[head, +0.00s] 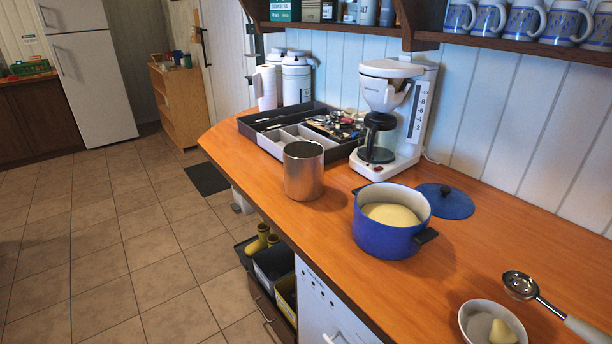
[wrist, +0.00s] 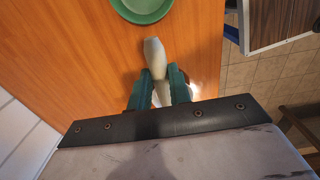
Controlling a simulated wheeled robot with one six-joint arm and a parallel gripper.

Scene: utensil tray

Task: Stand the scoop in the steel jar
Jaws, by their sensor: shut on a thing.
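The steel jar (head: 303,175) stands upright on the wooden counter, left of the blue pot, in the head view. The scoop (head: 520,285) is at the lower right there. Its round metal bowl is at the left end and its pale handle runs out of the picture. In the wrist view my gripper (wrist: 160,92) has its teal fingers shut on the pale scoop handle (wrist: 154,52), whose end sticks out past them. The scoop's bowl is mostly hidden there. My gripper is outside the head view. I cannot tell whether the scoop touches the counter.
A blue pot (head: 385,240) with pale contents stands between jar and scoop, its lid (head: 445,201) behind. A small white bowl (head: 467,316) is near the scoop. A utensil tray (head: 262,143) and coffee maker (head: 407,165) stand behind. A green plate (wrist: 142,17) shows in the wrist view.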

